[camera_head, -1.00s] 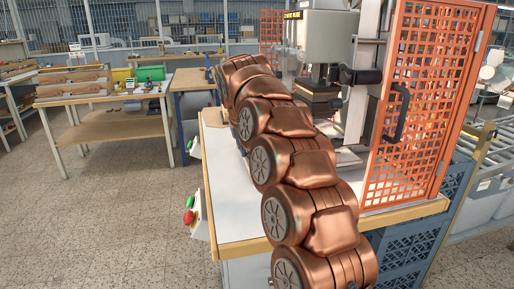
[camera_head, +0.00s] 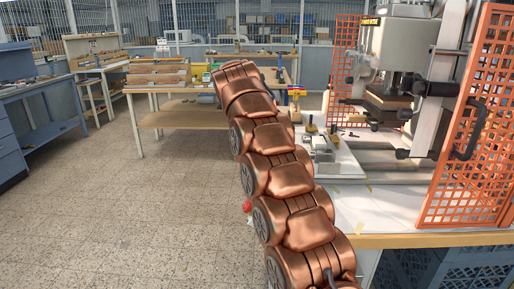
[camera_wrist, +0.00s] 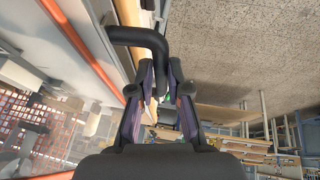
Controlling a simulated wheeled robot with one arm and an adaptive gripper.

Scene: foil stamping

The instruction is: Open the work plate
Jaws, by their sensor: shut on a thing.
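The foil stamping press (camera_head: 398,45) stands at the right in the head view. A brown-edged flat plate (camera_head: 386,98) sits under its grey head, and a pale flat bed (camera_head: 380,160) lies below. I cannot tell for certain which part is the work plate. In the wrist view, my gripper (camera_wrist: 162,76) has its two fingers on either side of the downward end of a bent black handle (camera_wrist: 140,36), shut on it. What the handle is fixed to is unclear. My gripper is hidden behind my copper arm in the head view.
An orange mesh guard (camera_head: 480,120) with its own black handle stands open at the right. Another orange mesh panel (camera_head: 343,62) is behind the press. Small tools and fixtures (camera_head: 330,150) lie on the press table. Workbenches (camera_head: 175,118) stand behind; the floor at left is clear.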

